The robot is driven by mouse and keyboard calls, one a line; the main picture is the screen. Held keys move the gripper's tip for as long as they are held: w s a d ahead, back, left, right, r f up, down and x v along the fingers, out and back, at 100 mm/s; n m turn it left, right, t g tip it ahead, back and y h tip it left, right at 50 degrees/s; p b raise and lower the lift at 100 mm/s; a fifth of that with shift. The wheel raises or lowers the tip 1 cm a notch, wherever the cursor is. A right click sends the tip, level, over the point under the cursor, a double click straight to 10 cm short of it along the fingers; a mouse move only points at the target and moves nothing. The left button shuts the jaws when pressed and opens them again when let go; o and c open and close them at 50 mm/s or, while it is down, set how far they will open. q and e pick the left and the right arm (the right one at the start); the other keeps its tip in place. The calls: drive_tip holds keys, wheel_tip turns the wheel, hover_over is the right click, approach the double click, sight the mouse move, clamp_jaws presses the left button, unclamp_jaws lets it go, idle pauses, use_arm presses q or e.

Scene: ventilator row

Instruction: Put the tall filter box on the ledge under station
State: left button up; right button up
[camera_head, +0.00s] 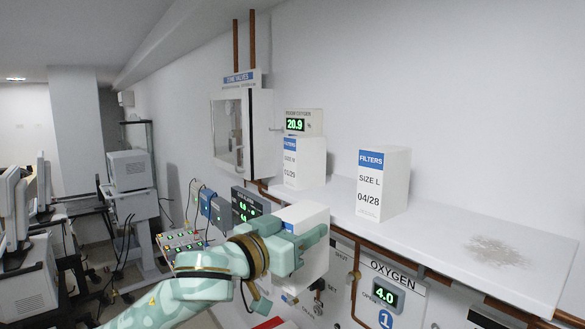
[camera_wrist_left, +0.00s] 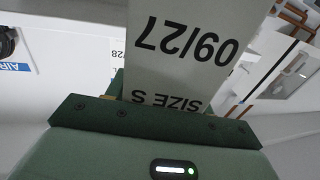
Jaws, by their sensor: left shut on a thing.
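My left gripper (camera_head: 308,240) is shut on a white box (camera_head: 315,268) and holds it in front of the wall shelf (camera_head: 440,232). In the left wrist view the held box (camera_wrist_left: 190,50) reads "09/27" and "SIZE S" upside down, between the gripper's jaws (camera_wrist_left: 155,112). A white filter box marked "SIZE L 04/28" (camera_head: 383,185) stands upright on the shelf. Another filter box, marked "SIZE M 01/29" (camera_head: 304,165), stands farther back on it. A panel marked "OXYGEN" (camera_head: 390,290) with a blue "1" is below the shelf. No ledge beneath it is visible. My right gripper is out of view.
A meter reading 20.9 (camera_head: 304,122) is above the size M box. A valve cabinet (camera_head: 243,132) is on the wall. Copper pipes (camera_head: 356,275) run below the shelf edge. Grey speckles (camera_head: 497,251) mark the shelf's bare right part. Equipment carts (camera_head: 132,185) stand at left.

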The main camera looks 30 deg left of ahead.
use_arm(q)
drive_tip(key=s+d+f+n+y, duration=0.1)
drive_tip(key=s+d+f, duration=0.2)
drive_tip(key=f, duration=0.6)
drive_tip(key=s+d+f+n+y, duration=0.1)
drive_tip(key=s+d+f+y, duration=0.1)
drive_tip(key=f, duration=0.7)
drive_tip(key=shift+s+d+f+t, duration=0.4)
drive_tip(key=shift+s+d, duration=0.05)
drive_tip(key=shift+d, duration=0.25)
